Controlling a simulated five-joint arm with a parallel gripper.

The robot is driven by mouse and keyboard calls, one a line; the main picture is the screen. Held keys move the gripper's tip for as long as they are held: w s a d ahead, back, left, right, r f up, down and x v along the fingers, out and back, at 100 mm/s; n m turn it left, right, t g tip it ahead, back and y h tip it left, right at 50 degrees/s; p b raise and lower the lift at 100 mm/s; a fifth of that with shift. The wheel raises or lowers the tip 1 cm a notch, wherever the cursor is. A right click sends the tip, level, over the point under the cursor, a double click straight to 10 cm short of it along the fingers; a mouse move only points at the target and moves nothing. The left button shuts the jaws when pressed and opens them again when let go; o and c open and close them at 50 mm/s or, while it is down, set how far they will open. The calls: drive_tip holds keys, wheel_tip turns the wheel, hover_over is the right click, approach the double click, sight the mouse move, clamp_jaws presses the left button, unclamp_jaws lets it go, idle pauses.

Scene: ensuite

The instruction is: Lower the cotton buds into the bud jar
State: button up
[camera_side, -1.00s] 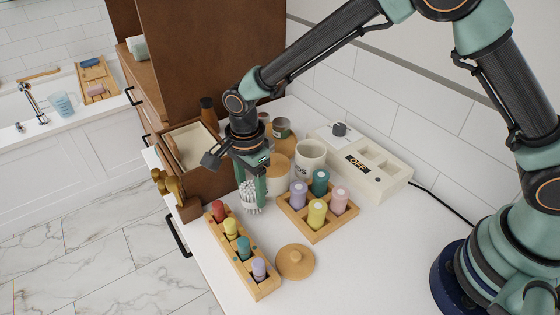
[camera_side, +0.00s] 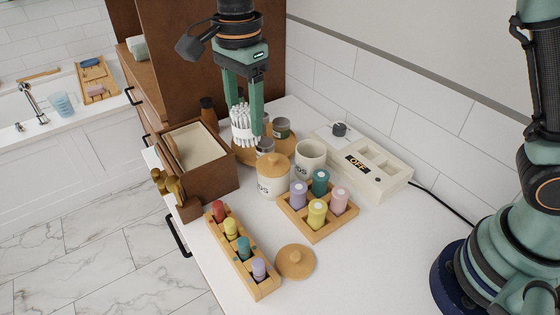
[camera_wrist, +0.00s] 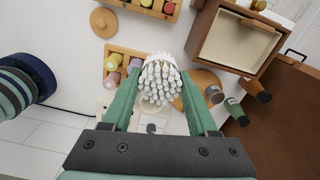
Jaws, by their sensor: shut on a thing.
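My gripper (camera_side: 243,105) is shut on a bundle of white cotton buds (camera_side: 240,128). The bundle hangs upright between the fingers, raised above the counter. The buds also fill the middle of the wrist view (camera_wrist: 160,82), between both fingers (camera_wrist: 158,95). An open white jar (camera_side: 312,157), its lettering ending in "DS", stands right of and lower than the buds in the side view. A similar jar (camera_side: 271,184) beside it wears a wooden lid. I cannot read either label fully. Neither jar shows clearly in the wrist view, where the buds block part of the counter.
A wooden tray of coloured rolls (camera_side: 345,217), a narrow rack (camera_side: 262,287) and a loose wooden lid (camera_side: 295,262) lie in front. A white device (camera_side: 398,178) stands right. A brown box (camera_side: 215,178) and round wooden tray (camera_side: 243,158) with small jars are left and behind.

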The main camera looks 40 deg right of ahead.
drive_tip(key=w+d+f, duration=0.1)
drive_tip(key=d+f, duration=0.2)
drive_tip(key=d, duration=0.5)
drive_tip(key=w+d+f, duration=0.1)
drive_tip(key=d+f, duration=0.3)
drive_tip(key=d, duration=0.5)
drive_tip(key=shift+d+f, duration=0.2)
drive_tip(key=shift+d, duration=0.1)
drive_tip(key=shift+w+f, duration=0.1)
wheel_tip(320, 180, down, 7)
idle(1.4)
idle(0.8)
drive_tip(key=o, duration=1.4)
